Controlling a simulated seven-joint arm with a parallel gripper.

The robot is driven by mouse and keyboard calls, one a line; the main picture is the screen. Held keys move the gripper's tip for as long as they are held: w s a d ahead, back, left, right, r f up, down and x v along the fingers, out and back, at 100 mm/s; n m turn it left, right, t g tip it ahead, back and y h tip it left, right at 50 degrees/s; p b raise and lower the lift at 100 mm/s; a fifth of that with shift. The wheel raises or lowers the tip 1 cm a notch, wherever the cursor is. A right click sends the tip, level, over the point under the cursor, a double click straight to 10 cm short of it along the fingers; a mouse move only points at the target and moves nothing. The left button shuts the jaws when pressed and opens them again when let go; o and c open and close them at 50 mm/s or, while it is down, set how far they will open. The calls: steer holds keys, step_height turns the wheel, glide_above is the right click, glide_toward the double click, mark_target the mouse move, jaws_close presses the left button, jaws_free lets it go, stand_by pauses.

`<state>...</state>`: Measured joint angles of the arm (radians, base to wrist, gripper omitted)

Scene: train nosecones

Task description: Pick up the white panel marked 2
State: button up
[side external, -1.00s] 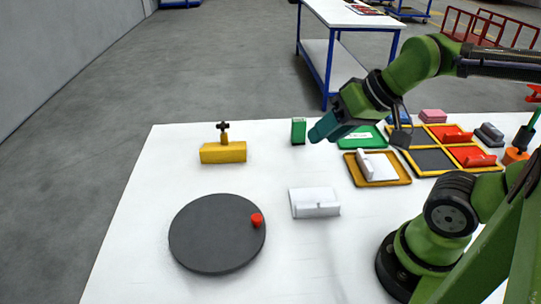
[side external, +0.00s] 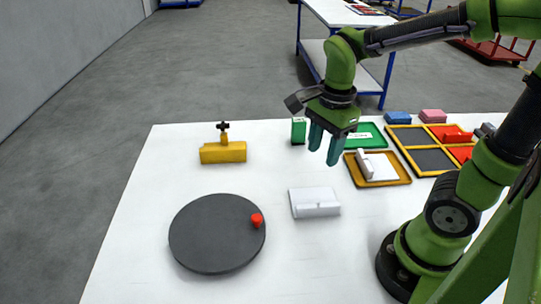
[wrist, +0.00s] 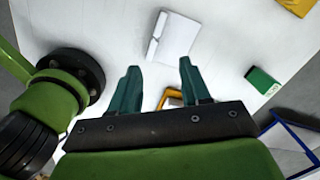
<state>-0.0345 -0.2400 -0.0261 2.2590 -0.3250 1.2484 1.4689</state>
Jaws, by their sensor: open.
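A white panel-like piece (side external: 315,203) with a raised edge lies on the white table, and it also shows ahead of the fingers in the wrist view (wrist: 176,36). A second white piece (side external: 380,168) with an upright part sits in a yellow-rimmed tray (side external: 402,182). No number is legible on either, so I cannot tell which is marked 2. My gripper (side external: 325,149) is open and empty, its teal fingers pointing down above the table, behind the loose white piece and left of the tray. In the wrist view my gripper (wrist: 158,66) partly hides the tray (wrist: 171,93).
A dark round disc (side external: 210,240) with a red knob lies front left. A yellow block (side external: 223,152) and a green block (side external: 298,131) stand behind. A green tray (side external: 371,138) and a divided yellow-framed tray (side external: 430,160) with red parts are at right. The table's middle is clear.

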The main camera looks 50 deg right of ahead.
mark_target(318, 205)
steer(key=f+m, duration=0.2)
steer(key=f, duration=0.3)
steer(key=f+m, duration=0.2)
steer(key=f, duration=0.4)
steer(key=f+m, duration=0.2)
steer(key=f, duration=0.3)
steer(key=shift+s+d+f+g, duration=0.2)
steer(key=shift+d+f+g, duration=0.1)
steer(key=shift+g, duration=0.1)
jaws_close()
